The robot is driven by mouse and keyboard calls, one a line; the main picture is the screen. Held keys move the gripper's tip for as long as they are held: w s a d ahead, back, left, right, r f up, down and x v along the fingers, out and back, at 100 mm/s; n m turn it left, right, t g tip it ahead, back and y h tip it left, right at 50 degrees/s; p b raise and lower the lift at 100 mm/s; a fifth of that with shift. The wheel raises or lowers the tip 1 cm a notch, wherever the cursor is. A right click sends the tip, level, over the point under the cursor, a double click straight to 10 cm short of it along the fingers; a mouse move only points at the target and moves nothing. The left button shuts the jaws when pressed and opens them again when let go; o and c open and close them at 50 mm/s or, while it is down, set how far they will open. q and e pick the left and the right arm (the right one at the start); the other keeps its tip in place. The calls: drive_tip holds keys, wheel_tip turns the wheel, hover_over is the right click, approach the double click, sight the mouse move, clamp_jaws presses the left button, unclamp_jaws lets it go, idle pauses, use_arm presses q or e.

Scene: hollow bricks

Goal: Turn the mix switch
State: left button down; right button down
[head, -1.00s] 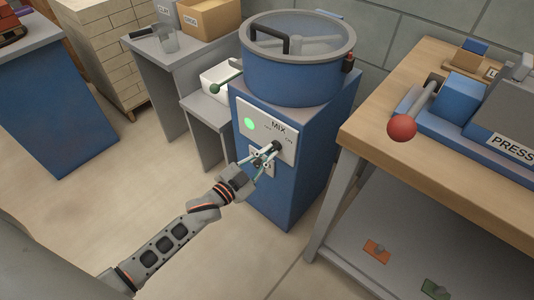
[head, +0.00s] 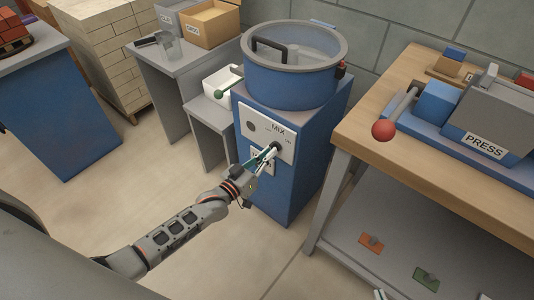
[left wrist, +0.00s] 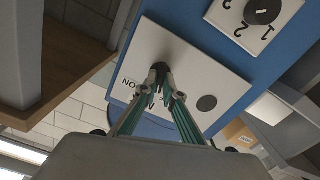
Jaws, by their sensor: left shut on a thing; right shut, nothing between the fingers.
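The blue mixer cabinet (head: 265,180) carries a pale MIX panel (head: 285,133) with a black mix switch (head: 276,147) and a round lamp (head: 251,126), which is dark. My left gripper (head: 269,154) is shut on the switch at the front of the panel. In the left wrist view, my left gripper's fingers (left wrist: 166,82) close together in front of the panel (left wrist: 208,75), near its ON mark, and hide most of the switch. The dark lamp (left wrist: 206,103) shows to the right. Only a small tip of my right gripper (head: 380,294) shows at the bottom edge.
A blue drum with a clear lid (head: 293,75) sits on the cabinet. A numbered dial (left wrist: 262,12) is near the panel. The workbench (head: 375,150) with a red-knobbed press lever (head: 383,130) stands close on the right. Floor in front is free.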

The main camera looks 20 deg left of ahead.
use_arm(q)
drive_tip(key=n, duration=0.3)
drive_tip(key=shift+p, duration=0.3)
use_arm(e)
drive_tip(key=shift+s+f, duration=0.2)
drive_tip(key=shift+s, duration=0.3)
use_arm(q)
drive_tip(key=shift+n, duration=0.3)
use_arm(e)
drive_tip(key=shift+w+d, duration=0.15)
drive_tip(key=shift+w, duration=0.05)
use_arm(q)
drive_tip(key=c, duration=2.2)
unclamp_jaws()
drive_tip(key=shift+o, duration=0.2)
drive_tip(key=shift+s, duration=0.1)
use_arm(e)
drive_tip(key=shift+r, duration=0.1)
use_arm(q)
drive_tip(key=v, duration=1.1)
drive_tip(key=shift+s+a, duration=0.15)
drive_tip(key=shift+s, duration=0.25)
